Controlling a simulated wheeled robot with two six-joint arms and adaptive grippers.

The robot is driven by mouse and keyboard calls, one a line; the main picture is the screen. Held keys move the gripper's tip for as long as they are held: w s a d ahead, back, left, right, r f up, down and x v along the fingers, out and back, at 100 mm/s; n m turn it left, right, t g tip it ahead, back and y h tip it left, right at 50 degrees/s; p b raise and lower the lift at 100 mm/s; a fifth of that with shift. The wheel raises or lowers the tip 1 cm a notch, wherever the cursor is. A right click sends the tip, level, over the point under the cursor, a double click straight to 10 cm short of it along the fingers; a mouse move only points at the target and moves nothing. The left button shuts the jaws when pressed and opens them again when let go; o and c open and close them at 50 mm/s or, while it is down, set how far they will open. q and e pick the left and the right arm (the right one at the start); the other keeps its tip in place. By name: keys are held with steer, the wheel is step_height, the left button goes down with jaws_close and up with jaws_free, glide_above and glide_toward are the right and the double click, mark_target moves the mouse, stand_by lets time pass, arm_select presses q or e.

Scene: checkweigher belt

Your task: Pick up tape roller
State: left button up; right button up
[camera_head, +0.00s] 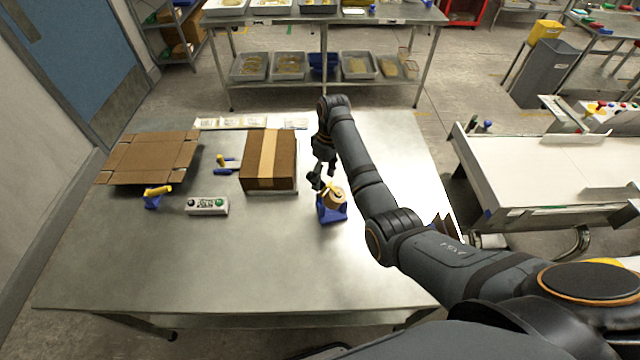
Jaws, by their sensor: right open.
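A tape roller (332,204) with a blue body and a tan roll stands on the steel table (250,265), right of the middle. My right gripper (318,181) is open, just behind and to the upper left of the tape roller. Its dark fingers point down close to the tan roll; I cannot tell whether they touch it. My right arm comes in from the lower right and hides part of the table's right side. My left gripper is not in view.
A taped carton (269,155) stands left of my right gripper. A flattened cardboard sheet (148,158), a yellow and blue tool (155,196) and a button box (208,206) lie farther left. The table's front is clear. A white conveyor (550,165) stands to the right.

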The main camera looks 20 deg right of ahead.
mark_target(325, 190)
steer(key=shift+f, duration=0.35)
steer(key=f+p, duration=0.1)
steer(key=f, duration=0.1)
steer(key=s+f+p, duration=0.1)
steer(key=f, duration=0.1)
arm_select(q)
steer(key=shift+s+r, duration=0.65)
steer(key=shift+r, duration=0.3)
arm_select(e)
steer(key=shift+f, duration=0.4)
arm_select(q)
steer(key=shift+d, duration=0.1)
arm_select(e)
jaws_close()
